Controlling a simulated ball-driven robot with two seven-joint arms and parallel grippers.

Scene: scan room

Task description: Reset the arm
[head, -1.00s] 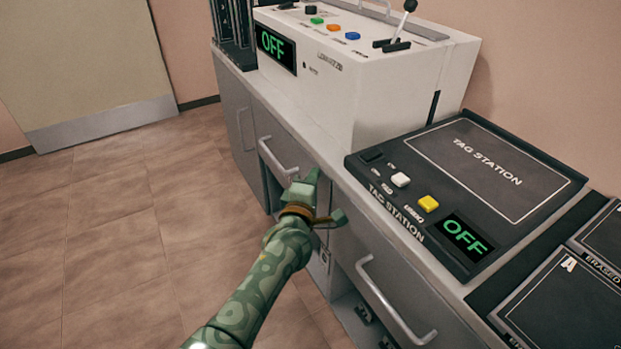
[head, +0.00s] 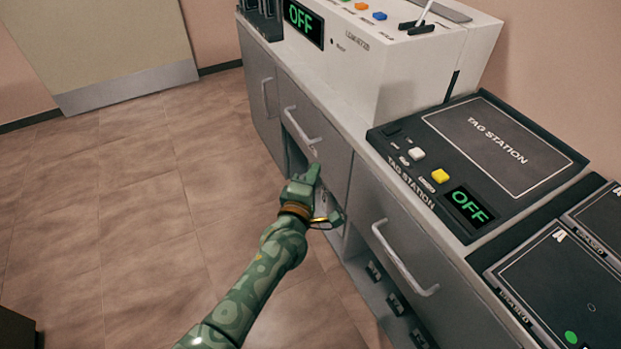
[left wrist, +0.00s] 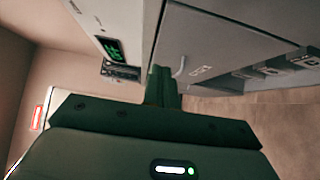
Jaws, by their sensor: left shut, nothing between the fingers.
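My left gripper (head: 318,172) is on a green patterned arm that comes in from the bottom of the head view. It is in front of the grey cabinet, by the lower edge of a drawer front, and holds nothing. I cannot tell whether it touches the cabinet. In the left wrist view its fingers (left wrist: 161,86) are together, pointing toward the grey cabinet front. My right gripper is not in view.
The grey cabinet (head: 362,200) has bar handles and open lower shelves with dark items. On it stand a white machine (head: 420,75) reading OFF and a black tag station (head: 400,185) reading OFF. Dark panels (head: 560,280) lie at the right.

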